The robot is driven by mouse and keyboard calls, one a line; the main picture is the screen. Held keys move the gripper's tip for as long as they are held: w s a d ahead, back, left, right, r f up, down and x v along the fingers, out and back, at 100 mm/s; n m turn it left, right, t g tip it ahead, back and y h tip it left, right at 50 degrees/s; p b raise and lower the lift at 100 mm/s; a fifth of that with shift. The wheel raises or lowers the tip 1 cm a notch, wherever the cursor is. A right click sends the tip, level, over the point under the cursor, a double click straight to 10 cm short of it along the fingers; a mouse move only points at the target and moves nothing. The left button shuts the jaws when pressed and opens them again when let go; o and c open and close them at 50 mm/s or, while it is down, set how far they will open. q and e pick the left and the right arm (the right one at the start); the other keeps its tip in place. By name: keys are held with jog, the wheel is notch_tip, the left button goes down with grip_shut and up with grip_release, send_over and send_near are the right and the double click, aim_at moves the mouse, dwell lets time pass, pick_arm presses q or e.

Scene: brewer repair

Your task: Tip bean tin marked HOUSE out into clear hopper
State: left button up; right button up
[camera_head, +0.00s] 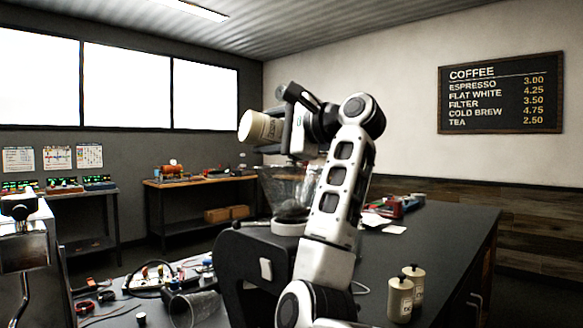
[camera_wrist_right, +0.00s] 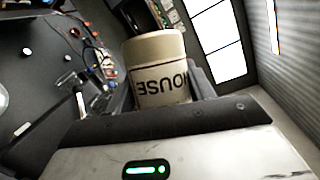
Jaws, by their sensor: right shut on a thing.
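The cream bean tin marked HOUSE (camera_head: 262,128) is held up in the air, tipped onto its side with its pale round end toward the left. Its HOUSE lettering shows in the right wrist view (camera_wrist_right: 160,82). My right gripper (camera_head: 284,130) is shut on the tin. The clear hopper (camera_head: 285,188) stands below the tin and a little to the right, on a dark grinder body. My right arm covers part of the hopper's right side. No falling beans are visible. My left gripper is not in view.
Two more cream tins with dark knobs, a near one (camera_head: 400,298) and a far one (camera_head: 415,278), stand on the dark counter (camera_head: 450,240) at right. Tools, cables and a clear cup (camera_head: 197,309) clutter the lower left. A metal machine (camera_head: 25,255) stands at the left edge.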

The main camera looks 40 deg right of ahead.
jog(key=shift+s+d+r+m+t, duration=0.1)
jog(key=shift+d+r+m+t, duration=0.3)
jog(key=shift+m, duration=0.4)
dwell(0.4)
jog(key=shift+d+r+m+t+y, duration=0.15)
jog(key=shift+d+m+t+y, duration=0.15)
jog(key=shift+m, duration=0.4)
dwell(0.4)
jog(key=shift+s+d+m, duration=0.1)
jog(key=shift+d+m, duration=0.1)
jog(key=shift+m, duration=0.2)
dwell(0.5)
dwell(0.4)
